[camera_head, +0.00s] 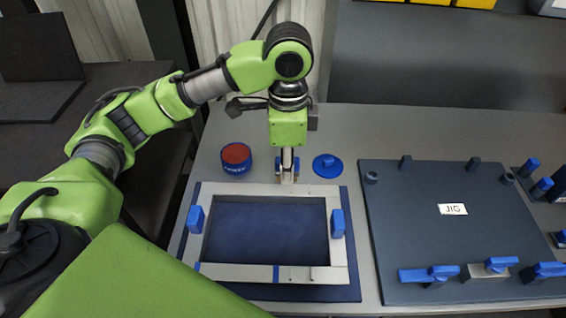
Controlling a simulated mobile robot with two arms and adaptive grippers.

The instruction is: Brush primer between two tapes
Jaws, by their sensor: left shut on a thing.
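My left gripper (288,174) points down at the far edge of a light grey rectangular frame (340,264). It is shut on a small, pale, narrow thing, probably the brush; the fingers hide most of it. I cannot tell whether its tip touches the frame. A blue can (236,170) with white lettering and a red-brown top surface stands left of the gripper. A round blue lid (328,166) with a knob lies to its right. A blue tape band (276,273) crosses the frame's near side. Another narrow blue mark (197,267) shows near its near left corner. My right gripper is not in view.
The frame lies on a dark blue board, between upright blue blocks at left (196,219) and right (338,223). A dark JIG plate (420,220) with pegs and blue clamps fills the right side. The bench (400,130) is clear behind it.

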